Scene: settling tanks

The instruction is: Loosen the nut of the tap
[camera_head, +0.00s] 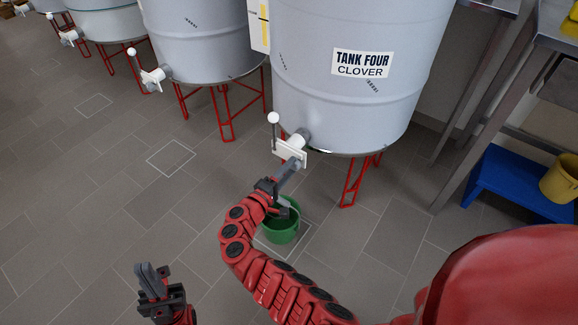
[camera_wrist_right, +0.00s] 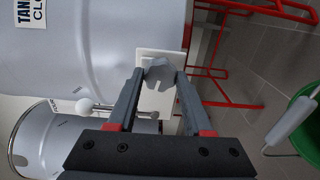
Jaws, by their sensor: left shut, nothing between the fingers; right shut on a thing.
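The tap (camera_head: 291,150) sticks out low on the front of Tank Four, with a white plate and an upright lever ending in a white ball (camera_head: 273,118). My right gripper (camera_head: 292,168) is at the tap's outer end. In the right wrist view, its two fingers (camera_wrist_right: 160,82) stand on either side of the grey nut (camera_wrist_right: 158,72), closed on it in front of the white plate (camera_wrist_right: 145,56). In the head view the nut is mostly hidden by the gripper. My left gripper (camera_head: 146,272) is shut and empty, low over the floor at the lower left.
A green bucket (camera_head: 282,231) stands on the floor under the tap, partly behind my right arm. Tank Four (camera_head: 345,110) stands on red legs (camera_head: 352,182). A blue step (camera_head: 505,182) with a yellow bucket (camera_head: 562,178) is at the right. The floor at left is clear.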

